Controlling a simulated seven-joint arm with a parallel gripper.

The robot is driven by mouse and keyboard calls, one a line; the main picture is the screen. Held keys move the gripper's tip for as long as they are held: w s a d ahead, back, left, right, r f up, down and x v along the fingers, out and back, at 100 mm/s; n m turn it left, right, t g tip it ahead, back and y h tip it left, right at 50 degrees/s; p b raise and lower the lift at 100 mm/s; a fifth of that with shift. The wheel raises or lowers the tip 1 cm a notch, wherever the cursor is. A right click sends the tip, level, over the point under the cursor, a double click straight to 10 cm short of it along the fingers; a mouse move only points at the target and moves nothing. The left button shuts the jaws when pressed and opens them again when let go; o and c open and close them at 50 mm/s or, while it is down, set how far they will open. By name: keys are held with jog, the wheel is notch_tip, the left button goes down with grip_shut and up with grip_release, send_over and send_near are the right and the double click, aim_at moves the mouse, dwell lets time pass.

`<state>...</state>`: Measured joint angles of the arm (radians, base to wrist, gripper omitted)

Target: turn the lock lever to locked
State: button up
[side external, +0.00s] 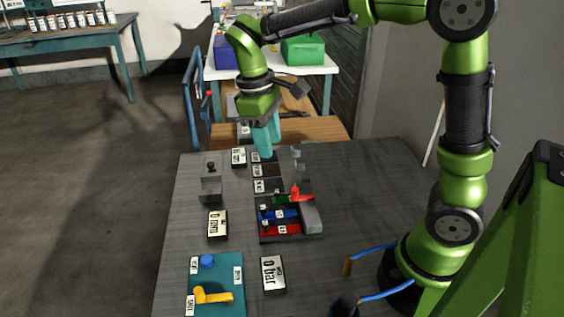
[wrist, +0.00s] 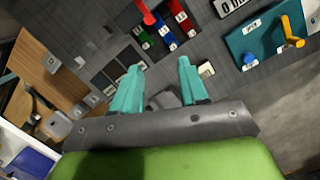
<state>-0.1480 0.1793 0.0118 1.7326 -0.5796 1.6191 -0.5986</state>
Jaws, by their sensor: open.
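A yellow lever (side external: 212,295) sits on a teal panel (side external: 229,262) at the near left of the dark table, its handle lying roughly sideways. Small white labels stand around it, too small to read surely. The yellow lever (wrist: 292,36) and teal panel (wrist: 238,48) also show at the upper right of the wrist view. My gripper (side external: 269,143) is above the far part of the table, well apart from the panel. In the wrist view its teal fingers (wrist: 160,68) are spread, with nothing held between them.
A blue knob (side external: 207,262) is on the same panel. A dark unit with red, blue and green strips (side external: 281,230) and an upright red handle (side external: 295,192) stands mid-table. A "0 bar" display (side external: 273,274) lies right of the panel. The table's right side is mostly bare.

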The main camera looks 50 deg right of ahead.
jog(key=w+r+n+g+h, duration=0.1)
jog(key=w+r+n+g, duration=0.1)
jog(key=w+n, duration=0.1)
send_near(295, 189)
jog(key=x, duration=0.8)
jog(key=shift+f, duration=0.3)
grip_shut()
